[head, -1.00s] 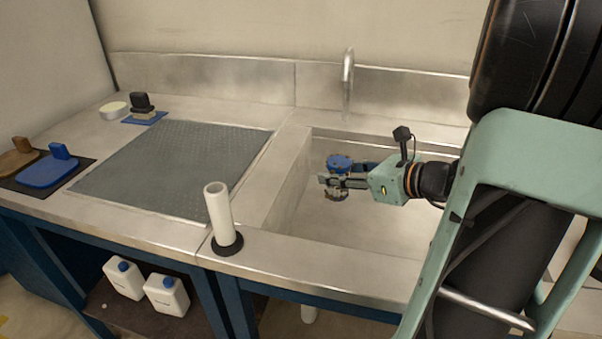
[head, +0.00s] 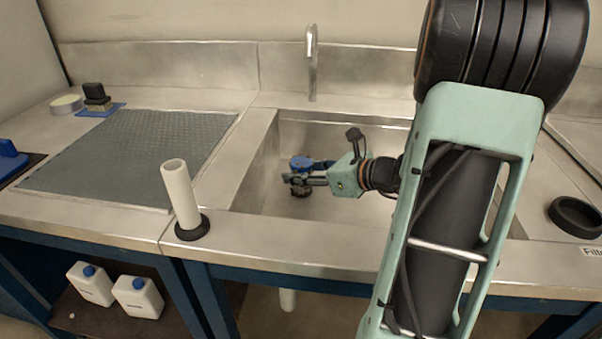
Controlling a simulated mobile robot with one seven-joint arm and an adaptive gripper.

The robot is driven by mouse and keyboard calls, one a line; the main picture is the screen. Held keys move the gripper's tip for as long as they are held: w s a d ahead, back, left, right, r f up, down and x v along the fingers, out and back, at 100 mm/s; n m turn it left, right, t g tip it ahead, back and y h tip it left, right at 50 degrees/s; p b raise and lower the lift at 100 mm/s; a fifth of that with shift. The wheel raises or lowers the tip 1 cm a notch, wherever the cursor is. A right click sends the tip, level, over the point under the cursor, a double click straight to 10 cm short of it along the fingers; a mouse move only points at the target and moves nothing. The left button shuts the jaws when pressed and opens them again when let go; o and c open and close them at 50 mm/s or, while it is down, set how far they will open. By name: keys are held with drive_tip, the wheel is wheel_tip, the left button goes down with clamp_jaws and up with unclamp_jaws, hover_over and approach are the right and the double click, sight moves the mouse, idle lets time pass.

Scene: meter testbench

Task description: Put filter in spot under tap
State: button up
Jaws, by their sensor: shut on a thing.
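My gripper (head: 303,181) is low inside the sink basin (head: 257,180), coming in from the right. It is shut on a round piece with a blue top (head: 301,162) and a dark lower part, which I take to be the filter. The fingers hide much of it, and I cannot tell whether it touches the basin floor. The metal tap (head: 312,62) stands upright behind the basin, above and beyond the gripper in the picture. The spot under the tap is not clearly visible.
A white tube (head: 180,193) stands on a black base at the front counter edge, left of the basin. A grey ribbed mat (head: 125,155) lies farther left. A black ring (head: 576,216) sits right of the basin by a partly cut-off label (head: 592,252). My arm covers the basin's right part.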

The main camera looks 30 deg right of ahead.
drive_tip(key=shift+f, duration=0.2)
drive_tip(key=o, duration=1.3)
drive_tip(key=shift+c, duration=0.2)
drive_tip(key=shift+r, duration=0.15)
drive_tip(key=shift+s+d+r, duration=0.1)
drive_tip(key=shift+s+r, duration=0.05)
drive_tip(key=shift+r, duration=0.05)
drive_tip(key=p+v, duration=0.4)
drive_tip(key=v, duration=0.7)
drive_tip(key=shift+s, duration=0.25)
